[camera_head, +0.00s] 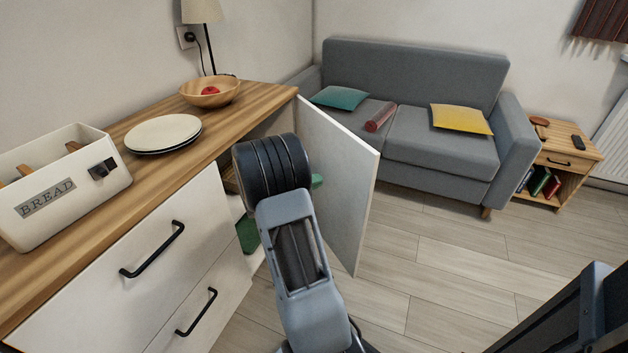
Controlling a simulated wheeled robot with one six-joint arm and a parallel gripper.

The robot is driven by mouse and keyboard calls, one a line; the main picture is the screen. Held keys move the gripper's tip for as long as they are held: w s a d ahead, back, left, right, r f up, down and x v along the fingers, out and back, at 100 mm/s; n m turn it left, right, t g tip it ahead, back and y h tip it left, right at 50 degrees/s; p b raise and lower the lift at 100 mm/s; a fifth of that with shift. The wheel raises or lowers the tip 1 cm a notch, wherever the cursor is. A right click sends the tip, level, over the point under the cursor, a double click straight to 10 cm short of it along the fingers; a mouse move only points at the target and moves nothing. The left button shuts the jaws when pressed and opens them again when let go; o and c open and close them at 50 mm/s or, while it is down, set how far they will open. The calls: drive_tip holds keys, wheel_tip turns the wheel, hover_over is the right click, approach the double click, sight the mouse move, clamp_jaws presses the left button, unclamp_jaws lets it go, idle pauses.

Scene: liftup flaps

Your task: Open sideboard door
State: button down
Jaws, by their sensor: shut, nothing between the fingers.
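The sideboard (178,256) has a wooden top and white fronts and stands at the left. Its white door (341,180), at the far end, is swung out and stands well open, hinged at the far side. Part of the cupboard inside shows, with a green item (248,234) in it. My arm reaches up from the bottom, and my gripper (266,172) is at the cupboard opening, left of the door's inner face. My wrist hides much of the fingers and the opening. I cannot tell whether the gripper touches the door.
On the top stand a bread box (60,190), plates (164,133), a wooden bowl (210,93) and a lamp (203,25). A grey sofa (440,155) is behind the door, with a small side table (562,160) at its right. The floor (430,255) right of the door is clear.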

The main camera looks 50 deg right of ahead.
sight(353, 167)
drive_tip(key=b+x, duration=0.2)
drive_tip(key=x, duration=0.9)
drive_tip(key=shift+d, duration=0.1)
